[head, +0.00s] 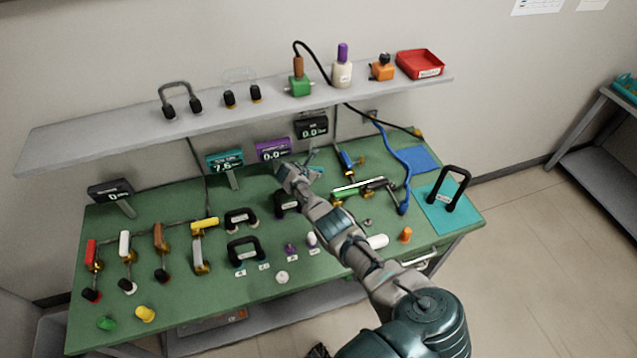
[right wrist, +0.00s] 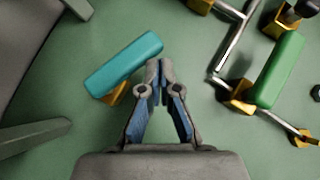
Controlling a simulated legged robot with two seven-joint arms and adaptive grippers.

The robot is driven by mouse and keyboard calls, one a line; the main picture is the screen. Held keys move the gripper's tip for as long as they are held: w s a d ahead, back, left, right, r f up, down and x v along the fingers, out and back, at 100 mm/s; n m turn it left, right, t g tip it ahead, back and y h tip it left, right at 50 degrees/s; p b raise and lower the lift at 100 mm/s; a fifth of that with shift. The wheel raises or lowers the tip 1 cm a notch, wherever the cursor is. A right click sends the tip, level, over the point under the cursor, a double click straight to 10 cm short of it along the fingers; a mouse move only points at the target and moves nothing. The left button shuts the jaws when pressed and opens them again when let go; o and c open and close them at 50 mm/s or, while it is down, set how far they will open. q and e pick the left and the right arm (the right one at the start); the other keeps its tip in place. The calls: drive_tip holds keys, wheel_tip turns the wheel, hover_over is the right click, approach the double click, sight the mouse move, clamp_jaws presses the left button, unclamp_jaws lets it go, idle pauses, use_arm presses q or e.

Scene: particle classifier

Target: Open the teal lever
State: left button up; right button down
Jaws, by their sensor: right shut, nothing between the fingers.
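The teal lever (right wrist: 125,63) lies slanted over its brass valve body in the right wrist view. In the head view only a small teal piece of it (head: 315,168) shows beside my right gripper (head: 298,173); my wrist hides part of that area. My right gripper also shows in the right wrist view (right wrist: 160,68). Its fingers are shut together and empty, with the tips right at the lever's right end. I cannot tell whether they touch it. My left gripper is not seen.
A green lever (right wrist: 277,70) with brass fittings and metal pipes is to the right in the wrist view. Digital displays (head: 273,150) stand behind the gripper. A grey shelf (head: 120,137) overhangs the back. Black handles (head: 246,251) and several coloured-handled valves are left on the green table.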

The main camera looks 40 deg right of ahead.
drive_tip(key=shift+d+r+n+p, duration=0.15)
drive_tip(key=shift+n+p, duration=0.15)
drive_tip(key=shift+p, duration=0.05)
drive_tip(key=shift+w+d+f+n+t+p, duration=0.3)
drive_tip(key=shift+w+d+n+t+p, duration=0.3)
drive_tip(key=shift+p, duration=0.45)
drive_tip(key=shift+n+y, duration=0.3)
drive_tip(key=shift+d+t, duration=0.2)
drive_tip(key=shift+t, duration=0.1)
drive_tip(key=shift+w+d+f, duration=0.1)
drive_tip(key=shift+w, duration=0.05)
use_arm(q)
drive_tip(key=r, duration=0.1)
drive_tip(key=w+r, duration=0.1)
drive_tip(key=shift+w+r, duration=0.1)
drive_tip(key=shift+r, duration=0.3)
use_arm(e)
drive_tip(key=shift+w, duration=0.1)
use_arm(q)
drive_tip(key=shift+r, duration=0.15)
use_arm(e)
drive_tip(key=shift+r, duration=0.2)
